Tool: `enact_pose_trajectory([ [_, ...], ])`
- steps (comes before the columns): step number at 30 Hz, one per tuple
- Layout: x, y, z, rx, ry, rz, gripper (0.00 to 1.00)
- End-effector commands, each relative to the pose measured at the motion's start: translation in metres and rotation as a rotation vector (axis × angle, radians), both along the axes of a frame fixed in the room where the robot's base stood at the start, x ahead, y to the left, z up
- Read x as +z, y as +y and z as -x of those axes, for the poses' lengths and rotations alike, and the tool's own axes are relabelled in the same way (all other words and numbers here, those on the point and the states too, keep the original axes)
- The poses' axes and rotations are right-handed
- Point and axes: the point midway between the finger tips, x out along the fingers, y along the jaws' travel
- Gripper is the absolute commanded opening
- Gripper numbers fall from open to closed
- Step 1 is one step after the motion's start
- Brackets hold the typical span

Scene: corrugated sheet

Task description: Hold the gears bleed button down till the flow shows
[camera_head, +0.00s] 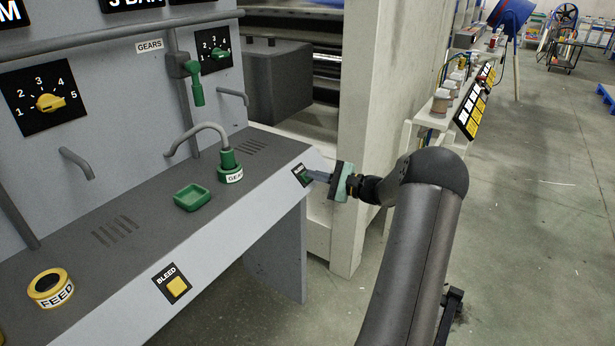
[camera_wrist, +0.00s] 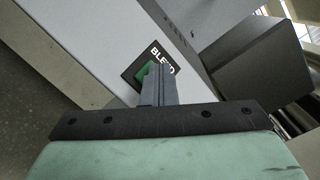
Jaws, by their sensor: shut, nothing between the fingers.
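The green bleed button (camera_wrist: 145,75) sits on a black plate marked BLEED (camera_wrist: 128,75), on the sloped front edge of the grey panel at its right end. In the head view the plate (camera_head: 297,172) shows just left of my gripper (camera_head: 310,175). My gripper is shut and empty, its fingertips (camera_wrist: 155,72) over part of the button. Whether they touch it or press it in, I cannot tell. Above the bench, the green GEARS cup (camera_head: 230,166) stands under a bent grey spout, with a green valve (camera_head: 196,85) and a green-marked dial (camera_head: 218,54) behind. No flow is visible at the spout.
A yellow bleed button (camera_head: 177,287) sits further left on the same front edge. A yellow FEED cup (camera_head: 50,288) and a green dish (camera_head: 192,197) are on the bench top. A pale machine post (camera_head: 366,130) stands behind my gripper.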

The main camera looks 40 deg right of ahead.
Motion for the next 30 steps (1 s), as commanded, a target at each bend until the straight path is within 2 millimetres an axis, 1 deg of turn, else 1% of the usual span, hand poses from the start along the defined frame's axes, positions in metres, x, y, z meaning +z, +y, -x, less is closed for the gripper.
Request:
enact_pose_trajectory([
  [8,0.0,0.0,0.001,0.001,0.001,0.0,0.0],
  [18,0.012,-0.004,0.01,0.0,0.0,0.0,0.0],
  [30,0.014,-0.005,0.013,0.0,0.0,0.0,0.0],
])
